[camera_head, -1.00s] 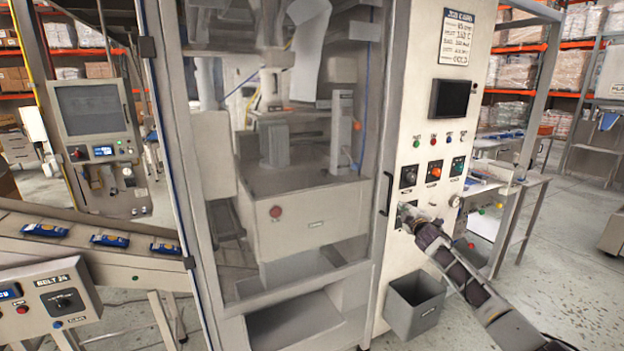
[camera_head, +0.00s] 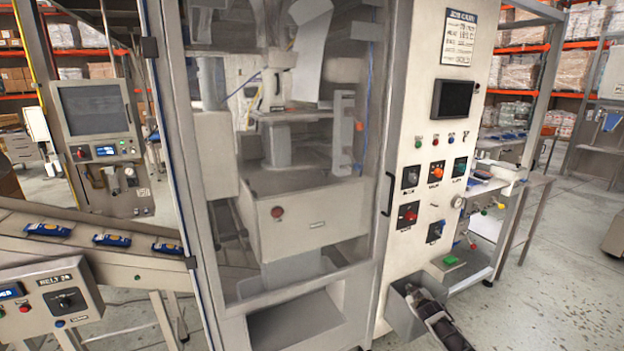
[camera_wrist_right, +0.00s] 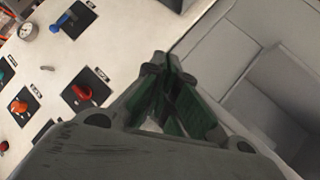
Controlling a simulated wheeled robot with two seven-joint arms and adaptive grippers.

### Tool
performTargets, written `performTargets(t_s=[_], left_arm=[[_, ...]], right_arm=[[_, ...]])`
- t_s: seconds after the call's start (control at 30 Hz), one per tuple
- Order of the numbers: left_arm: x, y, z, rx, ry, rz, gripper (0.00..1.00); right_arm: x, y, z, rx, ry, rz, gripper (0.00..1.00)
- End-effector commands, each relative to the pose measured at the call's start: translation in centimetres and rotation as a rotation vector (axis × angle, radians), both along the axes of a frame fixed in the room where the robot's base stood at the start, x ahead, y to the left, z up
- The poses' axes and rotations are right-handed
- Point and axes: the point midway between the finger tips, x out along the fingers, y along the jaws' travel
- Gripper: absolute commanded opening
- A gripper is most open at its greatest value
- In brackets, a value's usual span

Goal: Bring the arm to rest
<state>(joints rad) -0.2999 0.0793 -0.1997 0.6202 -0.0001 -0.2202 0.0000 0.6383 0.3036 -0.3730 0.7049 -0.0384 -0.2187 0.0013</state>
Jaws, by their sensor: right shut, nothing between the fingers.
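My right arm comes in from the bottom of the head view, and its gripper (camera_head: 412,290) is low in front of the grey bin (camera_head: 403,322) beside the machine. In the right wrist view the two dark fingers (camera_wrist_right: 176,95) are closed together with nothing between them. The gripper is below and away from the control panel (camera_head: 424,125). In the head view it overlaps the bin, and I cannot tell whether it touches it. My left gripper is in neither view.
The panel carries a lower red knob (camera_head: 408,213), a blue-handled switch (camera_head: 436,232) and a gauge (camera_head: 457,201). A framed glass door (camera_head: 388,195) stands left of it. A conveyor (camera_head: 110,260) with blue packs is at left. Open floor (camera_head: 560,260) lies right.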

Motion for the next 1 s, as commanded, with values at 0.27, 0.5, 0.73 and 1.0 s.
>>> performTargets(t_s=[0.27,0.5,0.73,1.0], left_arm=[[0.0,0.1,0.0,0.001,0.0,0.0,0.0],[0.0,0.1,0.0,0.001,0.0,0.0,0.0],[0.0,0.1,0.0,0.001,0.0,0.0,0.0],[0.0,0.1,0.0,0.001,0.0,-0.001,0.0]], right_arm=[[-7.3,1.6,-11.1,0.073,0.144,-0.031,0.0],[-14.6,3.0,-19.3,0.122,0.261,-0.058,0.0],[-22.5,4.5,-26.4,0.162,0.374,-0.083,0.0],[-32.6,6.4,-33.3,0.198,0.504,-0.11,0.0]])
